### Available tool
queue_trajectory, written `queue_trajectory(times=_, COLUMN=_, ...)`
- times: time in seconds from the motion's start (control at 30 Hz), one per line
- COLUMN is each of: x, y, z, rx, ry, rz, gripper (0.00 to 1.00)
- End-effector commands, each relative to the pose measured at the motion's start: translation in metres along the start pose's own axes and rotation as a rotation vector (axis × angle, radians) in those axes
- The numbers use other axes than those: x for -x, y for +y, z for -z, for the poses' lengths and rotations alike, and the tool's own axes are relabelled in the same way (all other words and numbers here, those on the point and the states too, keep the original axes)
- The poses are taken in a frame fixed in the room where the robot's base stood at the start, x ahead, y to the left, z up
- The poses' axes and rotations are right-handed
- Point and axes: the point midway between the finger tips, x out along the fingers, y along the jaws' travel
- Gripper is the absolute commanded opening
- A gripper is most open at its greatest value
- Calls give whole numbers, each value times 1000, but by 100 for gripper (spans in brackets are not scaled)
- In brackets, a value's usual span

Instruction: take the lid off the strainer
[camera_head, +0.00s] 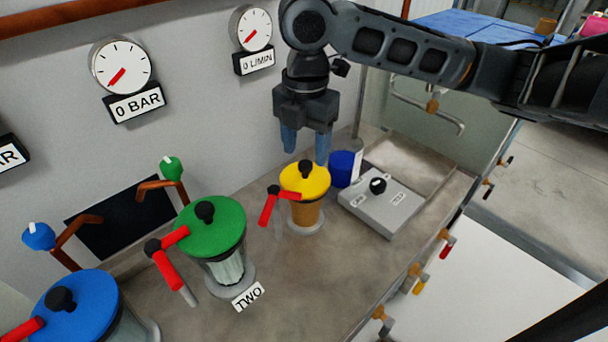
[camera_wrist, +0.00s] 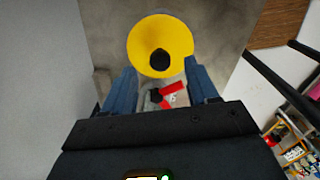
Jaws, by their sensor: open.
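A vessel with a yellow lid (camera_head: 292,181) and a black knob (camera_head: 305,168) stands on the bench; the lid is on it. Its body (camera_head: 306,213) is amber, and a red lever (camera_head: 267,207) is at its left side. In the wrist view the yellow lid (camera_wrist: 145,42) and its knob (camera_wrist: 160,60) lie ahead of the fingers. My gripper (camera_head: 306,150) is open and empty, pointing down just above or behind the yellow lid. Whether this vessel is the strainer is not labelled.
A green-lidded vessel (camera_head: 222,238) labelled TWO and a blue-lidded one (camera_head: 85,310) stand to the left. A grey switch box (camera_head: 376,212) and a blue cup (camera_head: 341,172) are close on the right. Gauges (camera_head: 121,66) hang on the wall behind.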

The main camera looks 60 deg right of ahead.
Motion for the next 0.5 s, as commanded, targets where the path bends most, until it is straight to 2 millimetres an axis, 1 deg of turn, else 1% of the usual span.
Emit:
queue_trajectory(times=0.1, x=-18, y=0, z=1, rx=-2, ry=2, rz=3, gripper=58)
queue_trajectory(times=0.2, x=-30, y=0, z=1, rx=-1, ry=2, rz=1, gripper=58)
queue_trajectory(times=0.3, x=-36, y=0, z=1, rx=-1, ry=1, rz=1, gripper=58)
queue_trajectory(times=0.5, x=-37, y=0, z=1, rx=-1, ry=0, rz=0, gripper=58)
